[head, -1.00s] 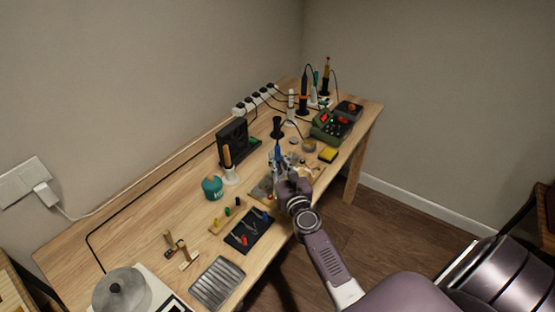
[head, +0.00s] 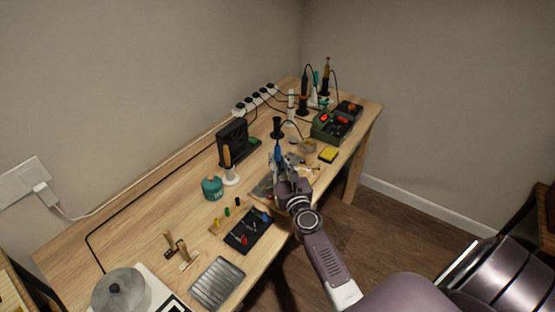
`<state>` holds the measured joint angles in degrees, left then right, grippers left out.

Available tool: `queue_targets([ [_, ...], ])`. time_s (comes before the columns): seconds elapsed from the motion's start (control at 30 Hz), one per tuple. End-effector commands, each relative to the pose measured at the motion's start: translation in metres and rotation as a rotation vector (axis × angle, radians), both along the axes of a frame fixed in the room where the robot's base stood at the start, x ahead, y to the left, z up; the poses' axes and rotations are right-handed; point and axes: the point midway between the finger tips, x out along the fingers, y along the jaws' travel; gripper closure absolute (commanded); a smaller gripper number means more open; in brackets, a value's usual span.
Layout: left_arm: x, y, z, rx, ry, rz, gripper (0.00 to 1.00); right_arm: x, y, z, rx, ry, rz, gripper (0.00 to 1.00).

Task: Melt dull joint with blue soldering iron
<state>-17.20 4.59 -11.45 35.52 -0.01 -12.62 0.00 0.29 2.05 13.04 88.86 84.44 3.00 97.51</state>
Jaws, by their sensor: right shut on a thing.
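My right gripper (head: 285,176) is over the front middle of the workbench, shut on the blue soldering iron (head: 278,152). The iron stands roughly upright in the grip, with its blue handle showing above the fingers. Its tip is hidden. Below the gripper lies a greyish work piece or mat (head: 262,189), mostly covered by my gripper and arm. The dull joint cannot be made out at this size. My left gripper is not in view.
A black tray with coloured-handled tools (head: 248,232) lies to the left. A teal pot (head: 212,188), an orange-handled iron in a white stand (head: 228,163) and a black fan unit (head: 233,142) stand behind. A yellow sponge (head: 328,155) and green station (head: 330,125) are to the right.

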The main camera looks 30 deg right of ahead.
Motion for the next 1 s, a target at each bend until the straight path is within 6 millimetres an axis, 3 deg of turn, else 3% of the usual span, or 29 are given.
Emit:
queue_targets([
  [0.77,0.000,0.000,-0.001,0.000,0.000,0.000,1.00,0.000,0.000,-0.001,0.000,0.001,0.000,1.00],
  [1.0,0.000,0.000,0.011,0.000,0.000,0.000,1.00,0.000,0.000,0.011,0.000,0.001,0.000,1.00],
])
